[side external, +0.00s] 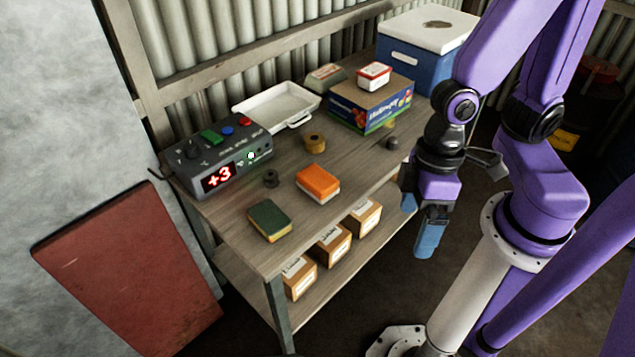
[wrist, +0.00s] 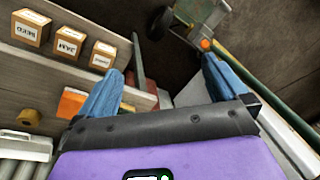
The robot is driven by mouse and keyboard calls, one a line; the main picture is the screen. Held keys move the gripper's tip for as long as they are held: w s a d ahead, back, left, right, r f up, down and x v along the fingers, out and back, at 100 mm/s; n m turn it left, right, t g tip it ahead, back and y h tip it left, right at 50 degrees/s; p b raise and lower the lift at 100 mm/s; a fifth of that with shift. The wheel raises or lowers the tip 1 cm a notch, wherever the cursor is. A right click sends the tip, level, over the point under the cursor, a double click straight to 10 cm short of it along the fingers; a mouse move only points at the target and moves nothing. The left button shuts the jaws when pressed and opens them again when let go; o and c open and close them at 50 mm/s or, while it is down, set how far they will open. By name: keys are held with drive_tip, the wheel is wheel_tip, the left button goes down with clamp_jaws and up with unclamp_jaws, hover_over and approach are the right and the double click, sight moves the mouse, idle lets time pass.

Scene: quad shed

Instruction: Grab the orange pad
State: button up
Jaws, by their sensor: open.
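The orange pad (side external: 318,183) lies flat on the wooden table near its front edge, with a pale lower layer. In the wrist view the orange pad (wrist: 72,103) shows in part, to the left of the left blue finger, which may hide some of it. My gripper (side external: 430,240) hangs beyond the table's front right side, apart from the pad and to its right. In the wrist view my gripper (wrist: 160,90) has its two blue fingers wide apart, with nothing between them.
A green and yellow pad (side external: 269,221) lies left of the orange pad. A dark weight (side external: 271,179) and a tan roll (side external: 315,142) sit behind. A control box (side external: 215,155), white tray (side external: 277,108) and printed carton (side external: 370,101) line the back.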

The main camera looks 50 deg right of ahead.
drive_tip(key=a+f+m+t, duration=0.1)
drive_tip(key=a+f+m, duration=0.25)
drive_tip(key=f, duration=0.35)
drive_tip(key=m+t+h, duration=0.2)
drive_tip(key=m+t, duration=0.4)
drive_tip(key=t, duration=0.7)
approach(322, 181)
drive_tip(key=shift+x, duration=6)
drive_tip(key=shift+d+f, duration=0.1)
drive_tip(key=c, duration=1.1)
